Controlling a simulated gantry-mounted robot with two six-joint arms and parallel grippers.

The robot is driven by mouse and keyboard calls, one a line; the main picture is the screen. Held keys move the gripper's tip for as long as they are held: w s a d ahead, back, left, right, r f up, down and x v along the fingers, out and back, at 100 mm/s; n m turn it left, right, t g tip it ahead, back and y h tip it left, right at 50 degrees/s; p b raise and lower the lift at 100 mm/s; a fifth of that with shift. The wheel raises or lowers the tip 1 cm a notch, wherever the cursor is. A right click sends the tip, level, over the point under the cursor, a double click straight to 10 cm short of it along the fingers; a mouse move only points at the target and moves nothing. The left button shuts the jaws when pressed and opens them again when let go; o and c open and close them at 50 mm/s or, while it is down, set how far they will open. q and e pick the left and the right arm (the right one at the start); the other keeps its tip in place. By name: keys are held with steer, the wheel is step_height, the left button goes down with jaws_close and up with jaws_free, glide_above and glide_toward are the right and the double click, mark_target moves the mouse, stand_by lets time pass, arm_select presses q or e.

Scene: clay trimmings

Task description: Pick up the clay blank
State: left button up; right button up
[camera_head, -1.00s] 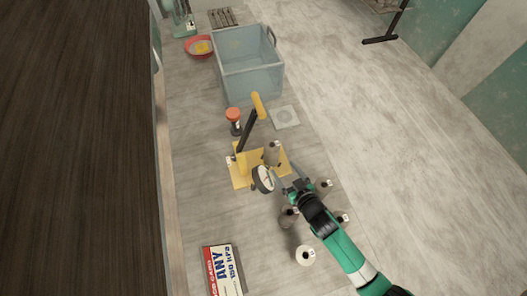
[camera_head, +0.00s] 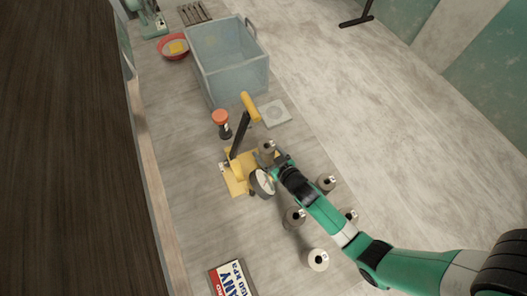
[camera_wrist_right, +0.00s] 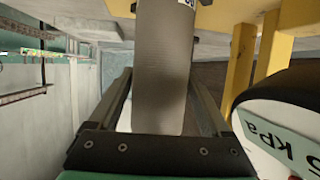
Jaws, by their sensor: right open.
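A grey clay blank (camera_head: 267,151), a cylinder with a small white label on top, stands at the yellow press (camera_head: 234,181). In the right wrist view the clay blank (camera_wrist_right: 164,75) runs between the two fingers of my right gripper (camera_wrist_right: 160,82). Those fingers are apart, one on each side of it, with narrow gaps visible. In the head view the right gripper (camera_head: 276,162) reaches the blank from the lower right and hides part of it. My left gripper is not in view.
A round dial gauge (camera_head: 262,182) sits close beside my right gripper. Several other grey cylinders (camera_head: 295,218) stand around my right arm. An orange-topped item (camera_head: 221,121), a blue-grey bin (camera_head: 228,70) and a pale square plate (camera_head: 274,112) lie beyond the press.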

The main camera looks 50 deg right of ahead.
mark_target(274, 150)
steer(key=shift+s, duration=0.15)
steer(key=shift+c, duration=0.5)
jaws_close()
steer(key=shift+r, duration=0.1)
steer(key=shift+r+p, duration=0.45)
steer(key=shift+r, duration=0.25)
steer(key=s+r+p, duration=0.1)
steer(key=r, duration=0.1)
steer(key=s+r+p, duration=0.1)
steer(key=r, duration=0.1)
steer(key=s+a+r+p, duration=0.1)
steer(key=r, duration=0.1)
steer(key=shift+s+r, duration=0.35)
steer(key=shift+r, duration=0.05)
steer(key=v, duration=1.1)
steer(key=shift+d+r+p, duration=0.2)
steer(key=shift+r+p, duration=0.15)
steer(key=shift+p, duration=0.05)
